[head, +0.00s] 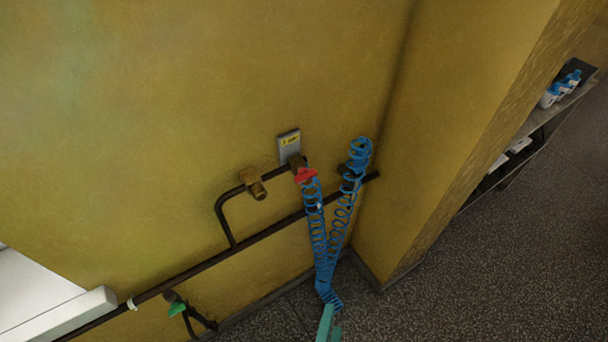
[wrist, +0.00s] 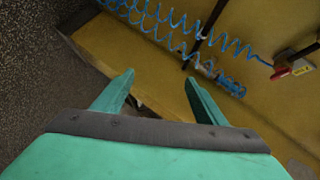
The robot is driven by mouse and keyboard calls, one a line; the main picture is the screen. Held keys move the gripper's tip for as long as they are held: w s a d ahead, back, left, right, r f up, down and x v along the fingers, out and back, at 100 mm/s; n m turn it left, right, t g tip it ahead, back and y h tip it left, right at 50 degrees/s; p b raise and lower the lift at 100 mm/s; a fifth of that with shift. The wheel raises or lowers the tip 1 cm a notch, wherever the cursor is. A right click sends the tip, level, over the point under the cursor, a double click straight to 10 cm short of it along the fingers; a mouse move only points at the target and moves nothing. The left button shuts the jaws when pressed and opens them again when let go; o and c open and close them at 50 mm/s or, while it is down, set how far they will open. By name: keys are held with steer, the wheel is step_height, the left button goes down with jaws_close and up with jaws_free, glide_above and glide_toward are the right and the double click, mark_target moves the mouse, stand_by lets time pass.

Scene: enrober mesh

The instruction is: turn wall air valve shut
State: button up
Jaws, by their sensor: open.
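The wall air valve has a red handle (head: 305,175) on a brass body at the end of the dark pipe, below a small grey plate with a yellow label (head: 289,142). In the wrist view the red handle (wrist: 280,73) is at the right edge, beside the yellow label (wrist: 301,67). A blue coiled hose (head: 319,235) hangs below the valve. My gripper (wrist: 156,92) is open and empty, its two green fingers apart and clear of the valve.
A second blue coil (head: 358,155) hangs right of the valve. A dark pipe (head: 245,240) runs along the yellow wall, with a green-handled valve (head: 176,308) lower left. The wall juts out at right, beside a shelf with bottles (head: 560,88). A white box edge (head: 60,310) is lower left.

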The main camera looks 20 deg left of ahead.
steer(key=w+a+m+y, duration=0.4)
steer(key=w+m, duration=0.3)
steer(key=w, duration=0.2)
steer(key=m+y, duration=0.6)
steer(key=y, duration=0.7)
glide_toward(307, 179)
steer(key=x, duration=0.9)
steer(key=shift+w+r, duration=0.2)
steer(key=shift+w, duration=0.15)
steer(key=shift+w+a+r, duration=0.15)
steer(key=shift+w+a, duration=0.05)
steer(key=shift+a, duration=0.55)
steer(key=shift+d, duration=0.1)
